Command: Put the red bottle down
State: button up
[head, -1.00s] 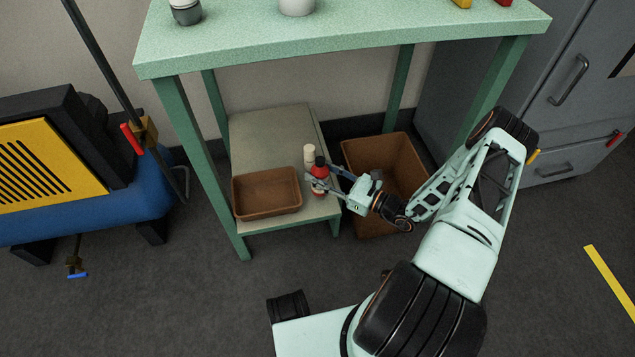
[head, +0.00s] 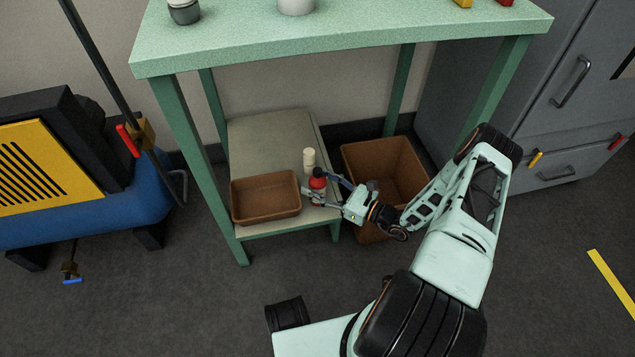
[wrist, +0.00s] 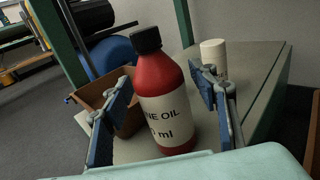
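The red bottle (head: 317,186) has a black cap and a white label. It stands upright on the lower shelf (head: 268,130) of the green table, near the shelf's right edge. My gripper (head: 327,187) reaches in from the right, its fingers on either side of the bottle. In the wrist view the bottle (wrist: 165,95) stands between the two spread blue-padded fingers (wrist: 163,108), with a narrow gap at the left finger; contact at the right finger is hard to tell. Its base appears to rest on the shelf.
A cream-capped white bottle (head: 309,158) stands just behind the red one. A brown tray (head: 266,213) lies close on its left. A larger brown bin (head: 372,153) stands on the floor to the right. Table legs flank the shelf; the shelf's back is clear.

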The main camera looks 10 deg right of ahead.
jog(key=shift+s+d+r, duration=0.1)
jog(key=shift+d+r, duration=0.05)
jog(key=shift+r, duration=0.05)
jog(key=p+v, duration=0.2)
jog(key=v, duration=0.9)
jog(key=shift+s+d, duration=0.2)
jog(key=shift+s, duration=0.1)
jog(key=shift+d, duration=0.1)
